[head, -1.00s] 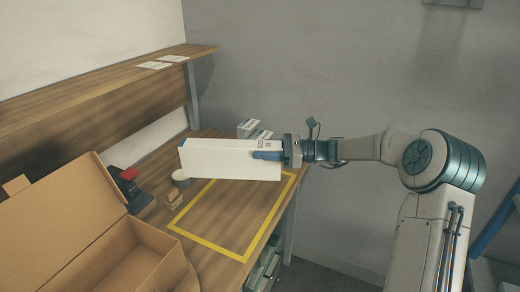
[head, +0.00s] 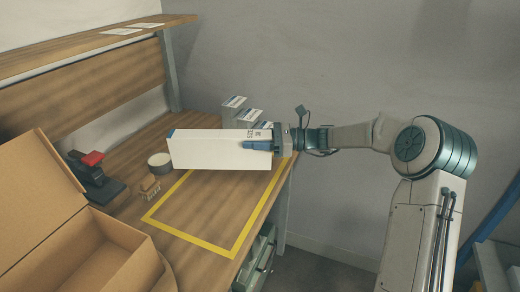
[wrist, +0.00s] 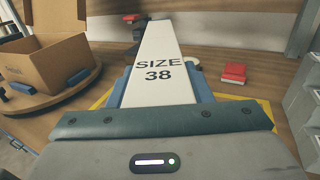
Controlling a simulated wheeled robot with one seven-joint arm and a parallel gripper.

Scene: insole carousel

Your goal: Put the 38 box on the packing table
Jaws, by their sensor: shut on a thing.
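A long white box (head: 208,150) is held level over the packing table (head: 205,215). In the wrist view the white box (wrist: 160,68) carries the print "SIZE 38". My gripper (head: 262,145) is shut on its right end, with a blue finger on the near side. The box hangs over the far part of a yellow taped outline (head: 190,240) on the table. It hides part of that outline. I cannot tell how far above the wood it is.
An open cardboard box (head: 105,265) stands at the front left. A red-topped stapler-like tool (head: 93,172), a tape roll (head: 160,163) and a small brush (head: 150,188) lie left of the outline. A shelf (head: 85,50) runs along the left wall.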

